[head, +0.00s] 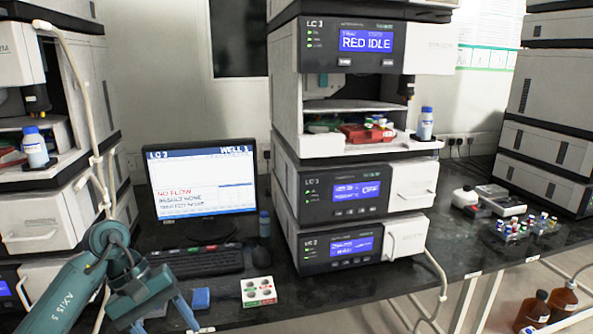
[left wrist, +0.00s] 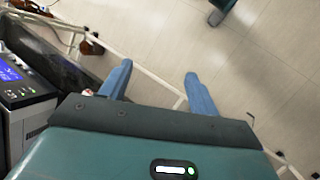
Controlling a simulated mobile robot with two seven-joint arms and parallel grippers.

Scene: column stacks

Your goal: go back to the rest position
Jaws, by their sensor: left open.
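My left gripper (head: 165,322) is at the lower left of the head view, in front of the bench edge near the keyboard. In the left wrist view its two blue fingers (left wrist: 158,70) stand wide apart with nothing between them. Beyond the fingers, that view shows a pale tiled floor and a white bench-frame bar. My right gripper is in neither view.
The dark bench (head: 460,250) carries a monitor (head: 203,190), a keyboard (head: 195,262), a button panel (head: 259,291) and a central instrument stack (head: 335,190). Another stack (head: 50,150) stands left. Brown bottles (head: 562,300) are on the floor at right.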

